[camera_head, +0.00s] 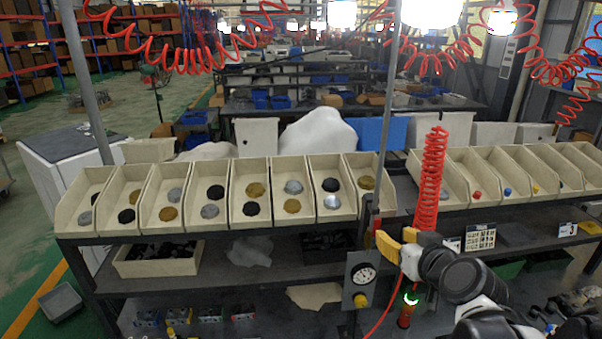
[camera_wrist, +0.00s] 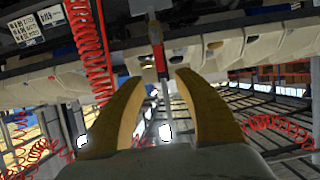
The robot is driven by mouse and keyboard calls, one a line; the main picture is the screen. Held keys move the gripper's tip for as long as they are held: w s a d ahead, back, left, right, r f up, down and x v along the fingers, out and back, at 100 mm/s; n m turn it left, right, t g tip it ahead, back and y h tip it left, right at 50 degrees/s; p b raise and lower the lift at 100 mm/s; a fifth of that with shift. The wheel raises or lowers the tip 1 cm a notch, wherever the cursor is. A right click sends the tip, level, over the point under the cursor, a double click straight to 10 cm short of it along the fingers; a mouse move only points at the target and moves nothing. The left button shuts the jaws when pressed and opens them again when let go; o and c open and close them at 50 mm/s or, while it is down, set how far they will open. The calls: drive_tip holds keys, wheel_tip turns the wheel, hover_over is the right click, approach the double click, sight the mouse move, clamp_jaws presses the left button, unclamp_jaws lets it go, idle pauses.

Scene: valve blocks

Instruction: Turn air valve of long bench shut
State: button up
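A slim grey post (camera_head: 373,215) rises at the front of the long bench (camera_head: 230,268). A grey panel (camera_head: 349,286) with a round gauge (camera_head: 364,275) and a yellow knob (camera_head: 361,301) is below it. A red lever-like part (camera_head: 377,226) lies along the post above the panel, apparently the air valve's handle. It also shows in the wrist view (camera_wrist: 160,58), upright between the yellow fingertips. My gripper (camera_head: 393,237) is open just to the right of the post. In the wrist view my gripper (camera_wrist: 158,77) has a wide empty gap. Contact with the red part is not visible.
A red coiled hose (camera_head: 431,180) hangs just right of the post, close to my gripper. Tilted cream bins (camera_head: 207,200) line the bench top. A lower shelf holds a cream tray (camera_head: 157,266).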

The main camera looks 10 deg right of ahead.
sight(378, 224)
drive_tip(key=b+x, duration=0.1)
drive_tip(key=x, duration=0.9)
drive_tip(key=shift+w+f+b, duration=0.15)
drive_tip(key=shift+w+b, duration=0.2)
clamp_jaws()
